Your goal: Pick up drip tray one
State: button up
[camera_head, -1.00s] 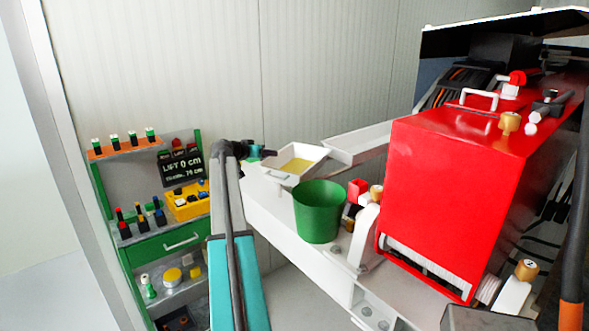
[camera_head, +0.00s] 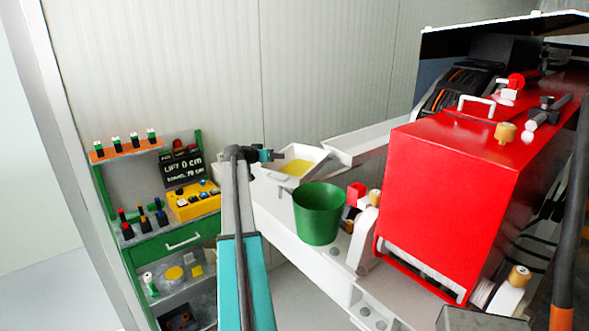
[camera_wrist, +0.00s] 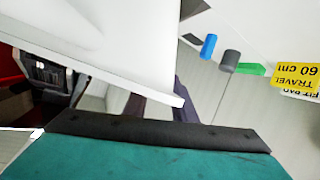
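A white tray (camera_head: 318,158) holding something yellow sits on the pale beam behind the green bucket. A second, longer white tray (camera_head: 365,143) lies behind it to the right, toward the red pump housing. I see no label telling which is drip tray one. My gripper (camera_head: 272,155) is at the left side of the yellow-filled tray, small and partly hidden by my arm; I cannot tell whether it touches. In the wrist view a large white surface (camera_wrist: 130,45) fills the upper left, above a teal part with a dark edge.
A green bucket (camera_head: 318,213) stands on the beam just in front of the tray. The red pump housing (camera_head: 450,195) fills the right. A shelf unit (camera_head: 165,243) with bottles and a yellow box (camera_head: 193,203) stands at left. The wall is close behind.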

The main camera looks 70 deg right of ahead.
dwell(0.6)
grip_shut()
dwell(1.2)
